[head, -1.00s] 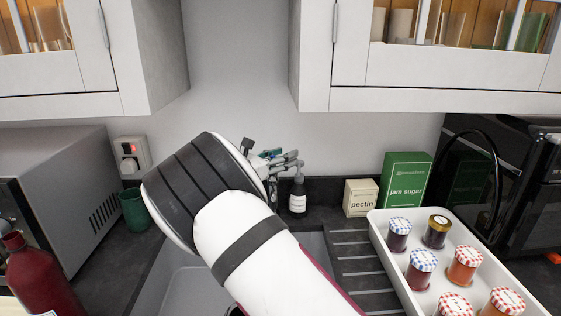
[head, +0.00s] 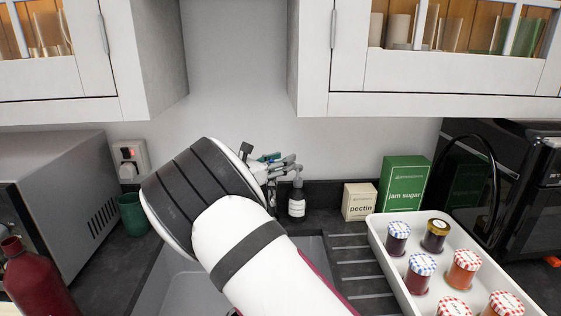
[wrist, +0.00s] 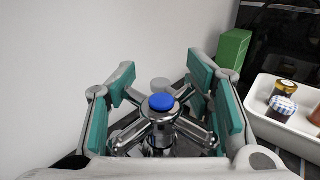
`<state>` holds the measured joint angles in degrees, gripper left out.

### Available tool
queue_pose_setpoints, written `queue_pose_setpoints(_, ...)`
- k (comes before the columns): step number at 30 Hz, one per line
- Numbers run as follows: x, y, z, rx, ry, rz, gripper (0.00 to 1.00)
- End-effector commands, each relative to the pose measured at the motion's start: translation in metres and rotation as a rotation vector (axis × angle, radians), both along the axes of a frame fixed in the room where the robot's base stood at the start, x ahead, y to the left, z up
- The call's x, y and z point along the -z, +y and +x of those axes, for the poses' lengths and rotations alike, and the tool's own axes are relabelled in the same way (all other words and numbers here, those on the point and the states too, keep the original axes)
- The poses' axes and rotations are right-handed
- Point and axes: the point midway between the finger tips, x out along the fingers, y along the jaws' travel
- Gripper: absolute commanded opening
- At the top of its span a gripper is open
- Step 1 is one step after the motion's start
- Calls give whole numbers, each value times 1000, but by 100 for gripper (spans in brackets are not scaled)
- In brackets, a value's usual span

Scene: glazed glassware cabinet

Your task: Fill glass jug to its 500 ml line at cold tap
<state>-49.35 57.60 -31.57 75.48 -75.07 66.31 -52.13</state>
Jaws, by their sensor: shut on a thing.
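The cold tap's cross-shaped chrome handle with a blue cap (wrist: 161,102) fills the middle of the wrist view. My gripper (wrist: 160,84) has its teal-padded fingers on either side of this handle and is shut on it. In the head view my gripper (head: 277,166) is at the back of the sink, mostly hidden behind my arm. The glass jug, its 500 ml line, the spout and any water cannot be made out in either view.
The sink (head: 188,292) lies below my arm. A soap bottle (head: 297,198) stands just right of my gripper. A pectin box (head: 359,201), a jam sugar box (head: 405,182) and a white tray (head: 384,256) of jars are further right. A green cup (head: 132,214) stands left.

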Motion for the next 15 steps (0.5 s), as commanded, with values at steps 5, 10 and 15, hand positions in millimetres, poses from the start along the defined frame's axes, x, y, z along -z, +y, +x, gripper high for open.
queue_pose_setpoints(5, -3, -1, -1, 5, -6, -1, 18)
queue_pose_setpoints(10, -3, -1, 0, 4, -5, -1, 64)
queue_pose_setpoints(15, -2, -1, 0, 2, -3, -1, 64)
